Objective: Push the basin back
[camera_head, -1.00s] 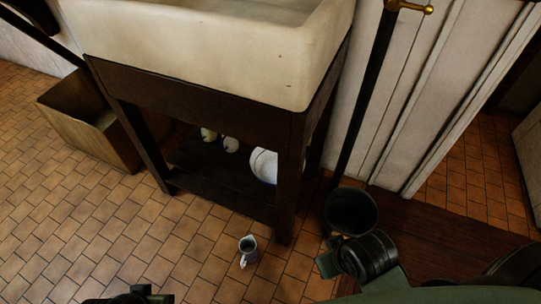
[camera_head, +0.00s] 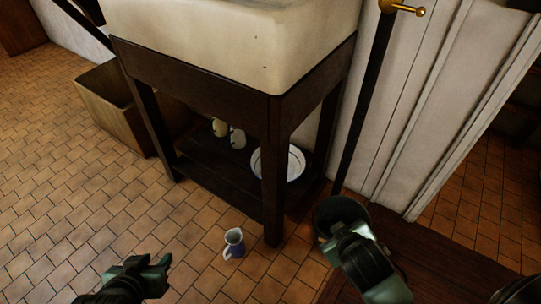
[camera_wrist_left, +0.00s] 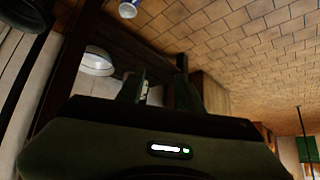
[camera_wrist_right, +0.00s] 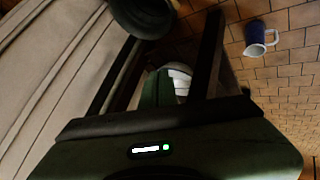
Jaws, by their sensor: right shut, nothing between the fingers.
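The white basin (camera_head: 290,168) with a blue rim sits on the low dark shelf (camera_head: 218,172) under the sink, near the stand's front right leg. It also shows in the left wrist view (camera_wrist_left: 97,62) and, partly hidden by my fingers, in the right wrist view (camera_wrist_right: 181,80). My left gripper (camera_head: 166,264) is low over the floor at front left, apart from the basin, with its fingers spread and empty. My right gripper (camera_head: 332,238) is right of the stand, in front of a black bucket, shut and empty, not visibly touching the basin.
Two pale mugs (camera_head: 228,133) are on the shelf. The stand's front right leg (camera_head: 273,185) and the black bucket (camera_head: 340,209) flank the basin. A box (camera_head: 110,105) stands left.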

